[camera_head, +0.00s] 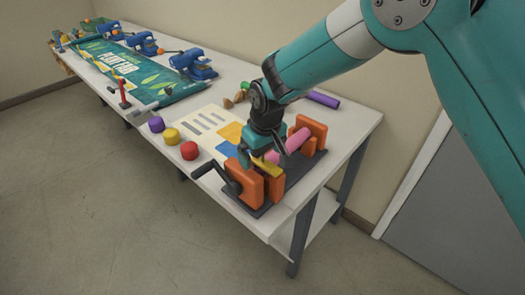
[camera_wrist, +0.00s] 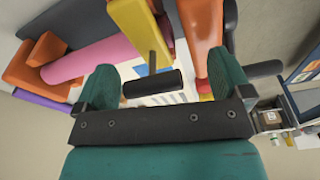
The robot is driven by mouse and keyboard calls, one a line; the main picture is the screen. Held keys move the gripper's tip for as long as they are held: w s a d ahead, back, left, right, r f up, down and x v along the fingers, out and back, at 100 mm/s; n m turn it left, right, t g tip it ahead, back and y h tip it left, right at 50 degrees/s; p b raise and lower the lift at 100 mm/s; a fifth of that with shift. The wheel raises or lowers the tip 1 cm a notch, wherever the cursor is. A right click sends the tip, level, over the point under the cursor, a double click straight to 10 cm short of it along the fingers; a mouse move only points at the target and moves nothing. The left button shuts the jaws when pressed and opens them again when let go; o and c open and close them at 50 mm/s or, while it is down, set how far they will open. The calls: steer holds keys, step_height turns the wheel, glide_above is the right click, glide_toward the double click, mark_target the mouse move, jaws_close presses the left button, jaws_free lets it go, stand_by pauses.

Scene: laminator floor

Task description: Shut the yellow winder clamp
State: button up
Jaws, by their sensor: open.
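The yellow winder clamp (camera_wrist: 145,35) is a yellow bar beside an orange block and the pink roll in the wrist view. A thin rod with a black cylindrical grip (camera_wrist: 152,84) appears joined to it. My gripper (camera_wrist: 160,70) is open, its two teal fingers on either side of the black grip, with visible gaps. In the head view, my gripper (camera_head: 259,153) is low over the winder, and only a small part of the yellow clamp (camera_head: 271,157) shows beside it. My wrist hides the rest. Whether the fingers touch the clamp cannot be told.
The winder's orange blocks (camera_head: 274,184) and pink roll (camera_head: 295,141) stand at the near table end. A black crank (camera_head: 229,183) juts out to the left. Purple, yellow and red knobs (camera_head: 189,151) line the front edge. A printed sheet (camera_head: 202,126) lies behind them.

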mark_target(267, 165)
step_height(267, 165, up, 7)
steer(key=d+p, duration=0.1)
steer(key=p, duration=0.2)
steer(key=shift+s+f, duration=0.15)
steer(key=shift+f, duration=0.05)
steer(key=shift+d, duration=0.15)
steer(key=s+d+r, duration=0.5)
steer(key=r, duration=0.2)
steer(key=s+d+r+y, duration=0.1)
steer(key=s+d+r, duration=0.1)
steer(key=s, duration=0.5)
steer(key=s+d+r+g+y+b, duration=0.1)
steer(key=s+d+r, duration=0.2)
steer(key=s+d, duration=0.2)
steer(key=s+d+r+y, duration=0.1)
steer(key=s+d+r, duration=0.1)
steer(key=s, duration=0.9)
steer(key=shift+d+r+m, duration=0.3)
steer(key=shift+d+r, duration=0.1)
steer(key=shift+d, duration=0.25)
